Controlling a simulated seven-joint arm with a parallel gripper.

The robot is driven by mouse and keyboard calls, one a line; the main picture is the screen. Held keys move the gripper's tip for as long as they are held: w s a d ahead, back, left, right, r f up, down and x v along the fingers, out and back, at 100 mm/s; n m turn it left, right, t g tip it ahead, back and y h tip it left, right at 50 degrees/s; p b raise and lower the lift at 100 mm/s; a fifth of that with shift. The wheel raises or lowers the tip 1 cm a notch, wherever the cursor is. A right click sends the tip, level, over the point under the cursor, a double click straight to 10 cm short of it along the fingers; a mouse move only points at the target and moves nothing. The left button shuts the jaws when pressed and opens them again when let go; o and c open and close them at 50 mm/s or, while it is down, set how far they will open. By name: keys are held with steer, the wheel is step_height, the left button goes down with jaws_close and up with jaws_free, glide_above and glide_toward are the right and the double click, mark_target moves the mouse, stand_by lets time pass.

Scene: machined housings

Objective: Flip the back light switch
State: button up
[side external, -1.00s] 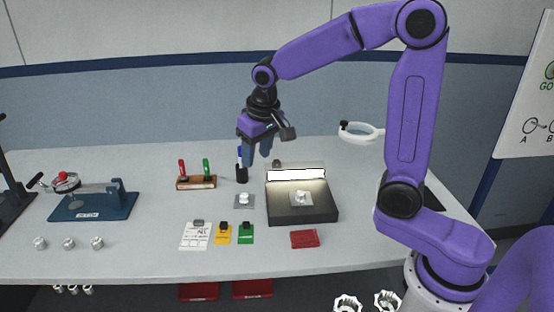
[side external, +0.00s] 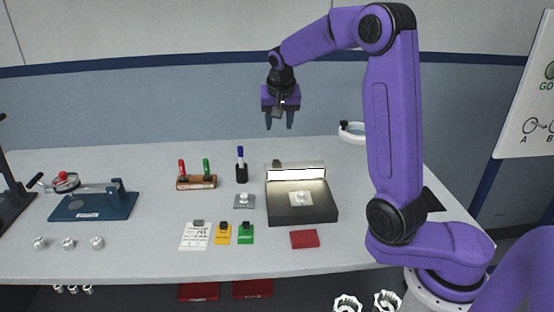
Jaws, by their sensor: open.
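The back light is a dark box (side external: 284,213) with a glowing white strip (side external: 297,174) along its raised back part. A small dark knob (side external: 277,163), which looks like its switch, sits at the left of that back edge; which way it is set is too small to tell. A metal part on a pale square (side external: 300,198) rests on the box. My gripper (side external: 280,124) is open and empty, pointing down. In the picture it is above the knob, with a clear gap between them.
A holder with a blue marker (side external: 241,166) and a rack with red and green markers (side external: 196,182) stand left of the box. A white ring magnifier (side external: 353,131) is at right.

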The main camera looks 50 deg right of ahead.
mark_target(277, 163)
steer(key=x, duration=1.7)
steer(key=shift+d+f, duration=0.1)
steer(key=shift+f, duration=0.1)
